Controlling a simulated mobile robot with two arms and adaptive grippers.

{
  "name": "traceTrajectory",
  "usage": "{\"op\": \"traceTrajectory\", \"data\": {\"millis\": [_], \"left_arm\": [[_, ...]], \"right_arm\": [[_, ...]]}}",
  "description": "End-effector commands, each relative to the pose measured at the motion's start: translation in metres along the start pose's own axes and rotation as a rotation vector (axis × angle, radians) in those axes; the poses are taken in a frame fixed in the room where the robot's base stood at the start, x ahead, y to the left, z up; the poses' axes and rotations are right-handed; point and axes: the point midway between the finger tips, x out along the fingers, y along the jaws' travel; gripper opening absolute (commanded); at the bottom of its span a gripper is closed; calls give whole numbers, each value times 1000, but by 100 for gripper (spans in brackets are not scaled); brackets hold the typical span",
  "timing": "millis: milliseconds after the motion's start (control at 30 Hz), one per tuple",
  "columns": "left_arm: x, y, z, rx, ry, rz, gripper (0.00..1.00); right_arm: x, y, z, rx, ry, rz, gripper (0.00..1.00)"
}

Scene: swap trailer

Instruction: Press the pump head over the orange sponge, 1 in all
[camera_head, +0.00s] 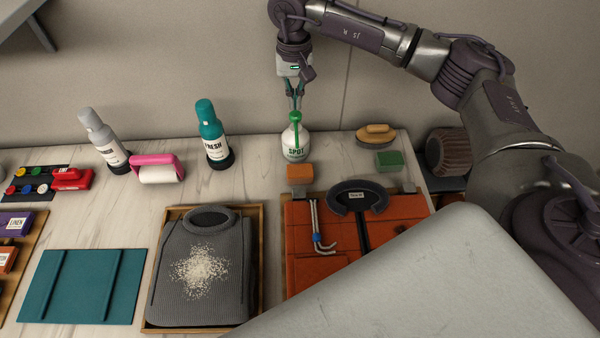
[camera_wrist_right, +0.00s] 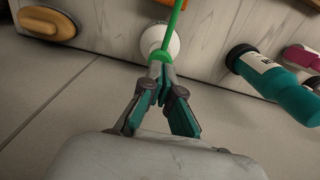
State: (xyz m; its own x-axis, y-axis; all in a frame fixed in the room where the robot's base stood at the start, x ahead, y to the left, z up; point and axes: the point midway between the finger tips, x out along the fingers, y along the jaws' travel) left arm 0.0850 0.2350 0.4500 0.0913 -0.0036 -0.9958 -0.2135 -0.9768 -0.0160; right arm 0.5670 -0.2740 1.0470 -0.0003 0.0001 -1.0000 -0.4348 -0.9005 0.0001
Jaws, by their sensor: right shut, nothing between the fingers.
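The white pump bottle (camera_head: 295,146) labelled SPOT stands upright near the back edge of the counter. Its green pump head (camera_head: 295,116) points forward, toward the orange sponge (camera_head: 300,172) in front of the bottle. My right gripper (camera_head: 295,104) points down with its fingers shut and empty, right at the pump head. In the right wrist view the shut fingertips (camera_wrist_right: 160,70) are close to the green pump head (camera_wrist_right: 174,28), over the white bottle (camera_wrist_right: 158,40); whether they touch is unclear. The orange sponge (camera_wrist_right: 198,14) is partly cut off there. My left gripper is not in view.
A teal FRESH bottle (camera_head: 213,137), a pink-handled roller (camera_head: 157,169) and a grey bottle (camera_head: 101,137) stand to the left. A wooden brush (camera_head: 376,133) and green sponge (camera_head: 389,160) lie to the right. A tray with a grey garment (camera_head: 187,285) is in front.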

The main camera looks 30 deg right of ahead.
Motion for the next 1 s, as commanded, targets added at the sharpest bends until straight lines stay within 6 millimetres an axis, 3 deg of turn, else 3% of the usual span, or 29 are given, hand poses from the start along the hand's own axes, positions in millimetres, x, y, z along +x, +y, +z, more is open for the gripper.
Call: {"op": "traceTrajectory", "data": {"millis": [1000], "left_arm": [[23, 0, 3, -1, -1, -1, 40]], "right_arm": [[30, 0, 0, 0, 0, 0, 0]]}}
